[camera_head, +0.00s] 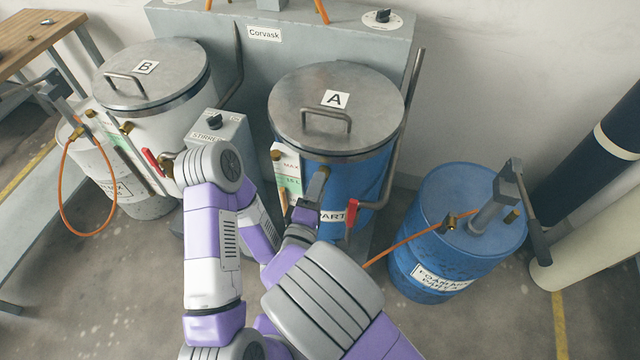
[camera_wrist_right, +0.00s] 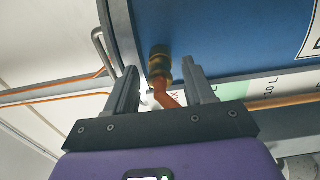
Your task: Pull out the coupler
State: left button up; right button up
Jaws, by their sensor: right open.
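A brass coupler (camera_wrist_right: 160,66) sits on a fitting on the side of blue tank A (camera_wrist_right: 215,35), with the end of an orange hose (camera_wrist_right: 168,98) at it. My right gripper (camera_wrist_right: 159,74) is open, one finger on each side of the coupler and hose end; I cannot tell whether either finger touches them. In the head view, my right gripper (camera_head: 309,195) is partly hidden by its own arm, low in front of tank A (camera_head: 372,172), and the coupler is hidden there. My left gripper is not visible.
A blue drum (camera_head: 428,252) with a pump and an orange hose (camera_head: 400,243) stands right of tank A. A red-handled valve (camera_head: 350,215) is close right of my right gripper. White tank B (camera_head: 172,122) and the stirrer box (camera_head: 222,130) are at the left.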

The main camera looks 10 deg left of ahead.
jog(key=shift+b, duration=0.35)
dwell(0.6)
jog(key=shift+b, duration=0.3)
jog(key=shift+c, duration=0.4)
grip_shut()
jog(key=shift+s, duration=0.15)
jog(key=shift+s+a+b, duration=0.15)
jog(key=shift+s+b, duration=0.35)
jog(key=shift+s, duration=2.35)
notch_tip(320, 180, up, 7)
jog(key=p, duration=0.3)
jog(key=shift+p, duration=0.35)
